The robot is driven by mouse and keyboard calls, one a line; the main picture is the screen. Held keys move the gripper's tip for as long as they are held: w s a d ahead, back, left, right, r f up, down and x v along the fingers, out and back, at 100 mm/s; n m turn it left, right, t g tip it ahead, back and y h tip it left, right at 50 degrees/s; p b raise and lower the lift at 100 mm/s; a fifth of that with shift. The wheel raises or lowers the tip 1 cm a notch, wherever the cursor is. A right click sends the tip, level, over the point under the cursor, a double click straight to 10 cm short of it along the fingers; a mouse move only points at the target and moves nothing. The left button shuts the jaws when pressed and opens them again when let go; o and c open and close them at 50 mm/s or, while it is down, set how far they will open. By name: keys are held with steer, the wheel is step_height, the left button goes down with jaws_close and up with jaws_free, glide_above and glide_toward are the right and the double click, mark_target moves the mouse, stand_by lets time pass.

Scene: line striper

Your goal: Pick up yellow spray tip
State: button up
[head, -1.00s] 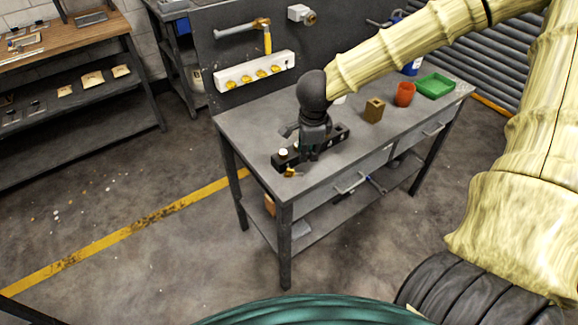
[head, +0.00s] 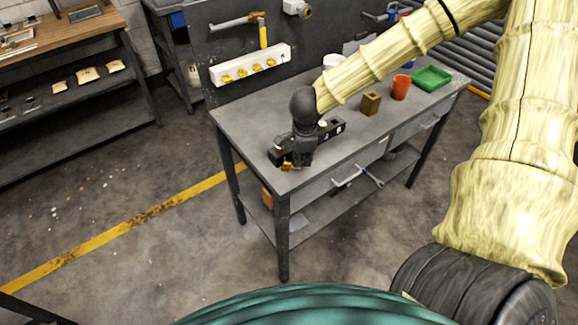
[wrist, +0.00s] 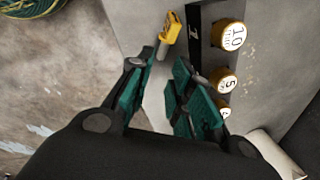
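The yellow spray tip (wrist: 170,35) lies on the grey tabletop near its front left corner, with a grey metal stem pointing toward my gripper. In the head view the spray tip (head: 287,167) shows only as a small yellow bit beside my gripper (head: 297,163), which partly covers it. In the wrist view my gripper (wrist: 168,78) is open, its green and black fingers apart with bare tabletop between them. The spray tip is just ahead of the fingertips, slightly nearer the middle than either finger. I see no contact.
A black rack (wrist: 203,50) with round caps marked 10 and 5 stands close right of the spray tip. A brown block (head: 370,104), an orange cup (head: 400,87) and a green tray (head: 431,79) stand farther right. The table edge is close on the left.

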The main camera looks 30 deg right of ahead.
mark_target(291, 167)
steer(key=shift+w+a+f, duration=0.15)
steer(key=shift+w+f, duration=0.05)
steer(key=shift+f, duration=0.75)
steer(key=shift+w+f+p, duration=0.25)
steer(key=shift+f+p, duration=0.15)
steer(key=shift+f, duration=0.75)
steer(key=shift+c, duration=0.3)
jaws_close()
